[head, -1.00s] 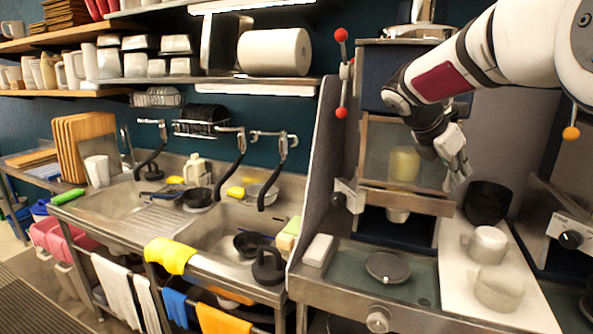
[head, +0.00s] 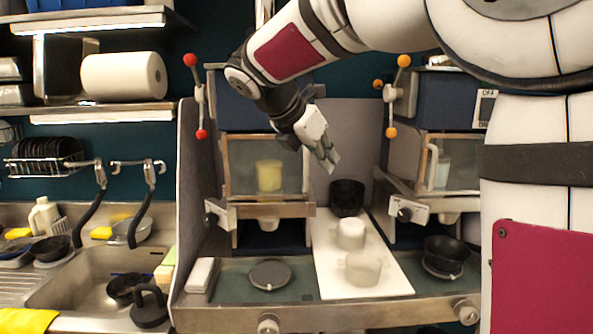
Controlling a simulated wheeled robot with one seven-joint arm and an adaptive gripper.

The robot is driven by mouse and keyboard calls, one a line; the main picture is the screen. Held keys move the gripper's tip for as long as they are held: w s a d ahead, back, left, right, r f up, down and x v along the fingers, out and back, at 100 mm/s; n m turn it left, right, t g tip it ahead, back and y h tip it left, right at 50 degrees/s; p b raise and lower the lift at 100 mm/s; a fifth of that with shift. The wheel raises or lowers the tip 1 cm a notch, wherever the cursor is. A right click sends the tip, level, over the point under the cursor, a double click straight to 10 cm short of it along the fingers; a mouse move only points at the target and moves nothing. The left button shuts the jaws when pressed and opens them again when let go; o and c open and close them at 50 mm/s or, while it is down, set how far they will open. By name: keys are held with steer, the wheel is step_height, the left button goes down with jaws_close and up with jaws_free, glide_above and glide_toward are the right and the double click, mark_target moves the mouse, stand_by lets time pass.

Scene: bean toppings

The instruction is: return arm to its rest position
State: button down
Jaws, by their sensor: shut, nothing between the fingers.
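My gripper (head: 328,154) hangs in the air at the end of my white arm, in the upper middle of the head view. It points down and to the right, in front of the grey back panel. Its fingers are together and hold nothing. It is above and apart from the white board (head: 322,262) and the dishes on it.
A machine with a yellow-filled glass compartment (head: 269,175) stands left of my gripper; another machine (head: 460,165) stands right. Below are a black bowl (head: 347,197), a white cup (head: 351,233), a clear container (head: 363,267) and a grey disc (head: 270,274). A sink (head: 85,290) is at left.

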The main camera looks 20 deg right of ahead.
steer(key=s+a+f+m+y, duration=0.2)
steer(key=s+a+f+m, duration=0.1)
steer(key=s+m, duration=0.4)
steer(key=s+a+f+m+t+y, duration=0.1)
steer(key=s+a+f+m+y, duration=0.2)
steer(key=s+f+m, duration=0.2)
steer(key=s+a+f+m+t+y+b, duration=0.1)
steer(key=s+a+f+m+y, duration=0.2)
steer(key=s+m, duration=0.7)
steer(key=shift+s+a+f, duration=0.4)
steer(key=shift+s+a, duration=0.1)
steer(key=shift+s, duration=1.1)
